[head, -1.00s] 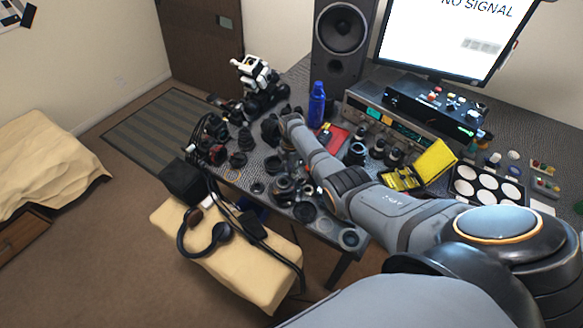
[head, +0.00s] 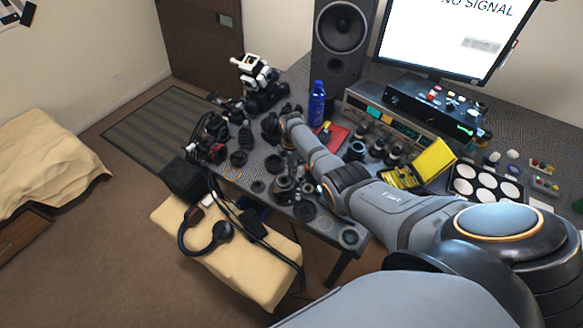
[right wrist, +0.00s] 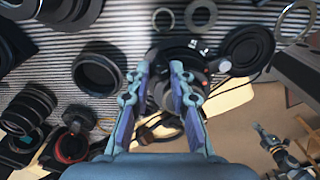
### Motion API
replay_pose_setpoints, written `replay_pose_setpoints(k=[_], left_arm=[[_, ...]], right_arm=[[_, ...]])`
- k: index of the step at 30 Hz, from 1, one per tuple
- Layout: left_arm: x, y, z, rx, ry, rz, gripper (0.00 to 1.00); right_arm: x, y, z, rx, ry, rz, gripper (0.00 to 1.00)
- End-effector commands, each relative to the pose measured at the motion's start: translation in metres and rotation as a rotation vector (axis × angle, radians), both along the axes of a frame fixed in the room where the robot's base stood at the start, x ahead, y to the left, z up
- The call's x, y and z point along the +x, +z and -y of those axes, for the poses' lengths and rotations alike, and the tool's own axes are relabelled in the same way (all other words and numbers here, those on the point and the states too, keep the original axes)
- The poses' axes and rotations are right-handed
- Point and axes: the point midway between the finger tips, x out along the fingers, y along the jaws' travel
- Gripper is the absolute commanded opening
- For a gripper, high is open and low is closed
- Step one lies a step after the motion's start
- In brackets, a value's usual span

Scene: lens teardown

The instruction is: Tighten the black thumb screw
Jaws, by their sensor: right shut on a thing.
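My right gripper (right wrist: 160,68) comes in from the bottom of the right wrist view, its two fingers over a dark round device (right wrist: 173,58). It is shut on a small black piece between the fingertips, which seems to be the black thumb screw; its outline blends into the dark device behind it. In the head view my right arm reaches over the desk, and its gripper (head: 291,165) points down at the dark device (head: 284,187) near the front edge. The screw cannot be made out there. My left gripper is not in view.
Lens parts crowd the desk around the gripper, including an open black ring (right wrist: 99,73) and a black cap (right wrist: 248,49). A blue bottle (head: 317,101) and a yellow case (head: 434,160) stand farther back. A beige bench with headphones (head: 213,238) is in front of the desk.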

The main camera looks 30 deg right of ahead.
Motion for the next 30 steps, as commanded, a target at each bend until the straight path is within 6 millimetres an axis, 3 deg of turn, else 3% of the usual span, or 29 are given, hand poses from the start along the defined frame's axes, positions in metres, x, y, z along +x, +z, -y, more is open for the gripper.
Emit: replay_pose_setpoints(k=[1, 6, 17, 22, 30], left_arm=[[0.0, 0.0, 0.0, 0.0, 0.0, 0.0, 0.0], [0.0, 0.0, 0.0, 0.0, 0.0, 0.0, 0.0], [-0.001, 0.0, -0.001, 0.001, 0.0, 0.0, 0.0], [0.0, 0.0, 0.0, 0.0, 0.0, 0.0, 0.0], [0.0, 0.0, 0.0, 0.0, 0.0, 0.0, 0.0]], right_arm=[[0.0, 0.0, 0.0, -0.001, 0.0, 0.0, 0.22], [0.0, 0.0, 0.0, 0.0, 0.0, 0.0, 0.45], [0.001, 0.004, 0.0, 0.0, 0.001, 0.002, 0.45], [0.001, 0.029, 0.001, -0.001, 0.001, 0.005, 0.45], [0.001, 0.094, 0.0, 0.0, 0.0, 0.004, 0.45]])
